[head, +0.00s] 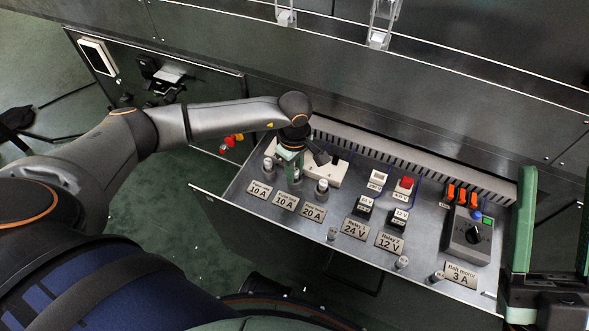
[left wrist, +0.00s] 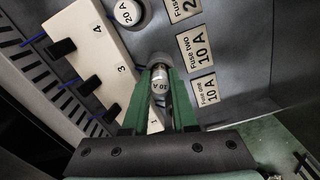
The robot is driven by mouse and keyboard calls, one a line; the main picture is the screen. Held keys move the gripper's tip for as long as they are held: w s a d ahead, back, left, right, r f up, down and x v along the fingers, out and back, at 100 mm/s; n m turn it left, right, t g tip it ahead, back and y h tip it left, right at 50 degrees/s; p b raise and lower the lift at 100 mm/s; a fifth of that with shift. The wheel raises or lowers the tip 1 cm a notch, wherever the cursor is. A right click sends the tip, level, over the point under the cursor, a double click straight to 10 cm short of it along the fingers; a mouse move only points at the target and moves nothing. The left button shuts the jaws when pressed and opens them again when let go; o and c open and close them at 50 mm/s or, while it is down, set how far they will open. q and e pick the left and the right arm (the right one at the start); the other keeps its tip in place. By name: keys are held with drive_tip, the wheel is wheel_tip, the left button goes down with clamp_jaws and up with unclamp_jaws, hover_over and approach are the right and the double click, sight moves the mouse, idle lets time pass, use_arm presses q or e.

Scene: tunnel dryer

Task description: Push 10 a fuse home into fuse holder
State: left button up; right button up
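Three fuse holders stand in a row in the panel drawer (head: 210,200), behind plates reading 10 A, 10 A and 20 A. One capped fuse (head: 268,166) stands at the left 10 A plate, and the 20 A one (head: 322,187) at the right. My left gripper (head: 291,158) is over the middle holder. In the left wrist view its green fingers lie close on both sides of a grey cap marked 10 A (left wrist: 159,86), shut on that 10 A fuse. How deep it sits is hidden. My right gripper (head: 553,230) is open and empty at the right.
A white numbered strip (left wrist: 92,50) with black levers is right beside my left fingers. Relays (head: 378,179), a knob box (head: 470,238), orange connectors (head: 458,195) and several small pegs (head: 402,262) are to the right. The drawer front is mostly bare.

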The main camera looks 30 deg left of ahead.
use_arm(q)
drive_tip(key=o, duration=0.5)
drive_tip(key=shift+o, duration=0.2)
drive_tip(key=shift+r, duration=0.25)
wheel_tip(320, 180, up, 12)
drive_tip(key=p, duration=0.4)
